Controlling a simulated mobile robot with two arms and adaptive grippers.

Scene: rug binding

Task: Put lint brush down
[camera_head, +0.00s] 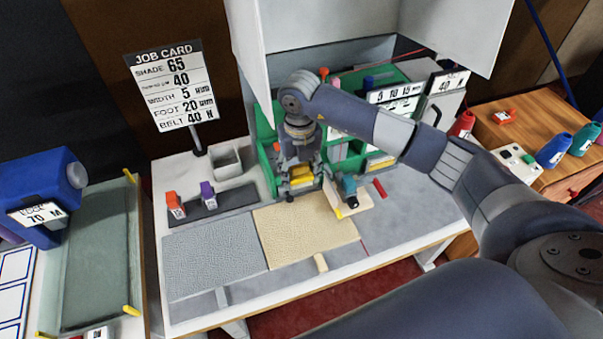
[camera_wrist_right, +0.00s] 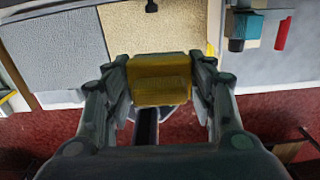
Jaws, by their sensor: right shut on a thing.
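The lint brush shows as a yellow block (camera_head: 301,173) with a dark part under it. My right gripper (camera_head: 299,166) is shut on it, in front of the green bins and behind the beige rug piece. In the right wrist view, the yellow block (camera_wrist_right: 160,72) sits between the two fingers of my right gripper (camera_wrist_right: 160,88). A dark bar (camera_wrist_right: 147,126) shows below it there. I cannot tell whether the brush touches the surface under it. My left gripper is not in view.
A grey rug piece (camera_head: 212,255) lies beside the beige one (camera_head: 305,228) on the white table. A teal-and-dark tool (camera_head: 347,190) stands close right of the gripper. Green bins (camera_head: 267,160) stand behind; orange and purple items (camera_head: 207,194) stand at left.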

